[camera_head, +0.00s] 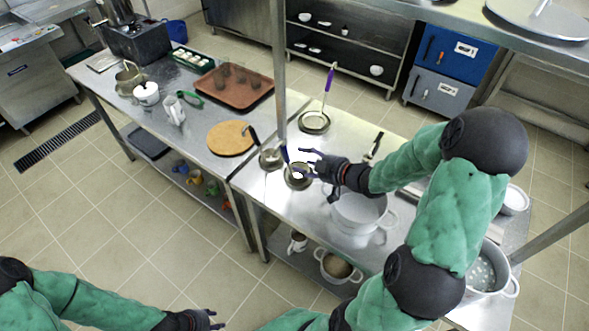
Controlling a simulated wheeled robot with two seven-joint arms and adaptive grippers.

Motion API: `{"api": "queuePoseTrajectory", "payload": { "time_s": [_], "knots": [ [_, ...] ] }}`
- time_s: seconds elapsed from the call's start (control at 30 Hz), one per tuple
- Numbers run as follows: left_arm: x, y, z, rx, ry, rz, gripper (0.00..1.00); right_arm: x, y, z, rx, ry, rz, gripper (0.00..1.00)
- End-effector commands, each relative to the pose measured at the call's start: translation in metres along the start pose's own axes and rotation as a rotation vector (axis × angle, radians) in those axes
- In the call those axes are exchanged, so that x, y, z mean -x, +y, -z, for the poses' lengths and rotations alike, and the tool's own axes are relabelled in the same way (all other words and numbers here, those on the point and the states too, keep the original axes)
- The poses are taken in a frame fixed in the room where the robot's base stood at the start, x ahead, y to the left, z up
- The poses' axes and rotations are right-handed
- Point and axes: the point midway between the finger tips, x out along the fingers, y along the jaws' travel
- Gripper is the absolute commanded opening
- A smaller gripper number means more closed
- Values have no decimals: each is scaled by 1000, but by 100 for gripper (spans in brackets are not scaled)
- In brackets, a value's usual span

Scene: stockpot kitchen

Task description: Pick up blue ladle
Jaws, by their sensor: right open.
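A ladle with a dark blue handle (285,154) and a round metal bowl (297,183) rests on the steel table, its handle sticking up. My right gripper (306,163) is open just to the right of this handle, its fingers pointing left toward it. The gripper partly covers the view of the ladle, and I cannot tell if they touch. My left gripper (213,319) is low at the bottom edge, away from the tables; its finger opening is unclear.
A purple-handled ladle (328,80) stands farther back, and a dark-handled one (270,158) stands left. A round wooden board (230,138) lies left.

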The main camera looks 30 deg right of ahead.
Motion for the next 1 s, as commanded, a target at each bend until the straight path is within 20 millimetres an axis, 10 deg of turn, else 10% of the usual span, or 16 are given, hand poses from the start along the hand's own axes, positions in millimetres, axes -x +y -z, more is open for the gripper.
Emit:
{"api": "queuePoseTrajectory", "payload": {
  "time_s": [0.7,1.0],
  "knots": [
    [-18,-6,1,0,0,0,40,-78,-2,-4,1,1,1,54],
    [-18,-6,1,0,0,0,40,-83,-2,-3,0,0,0,54]
  ]
}}
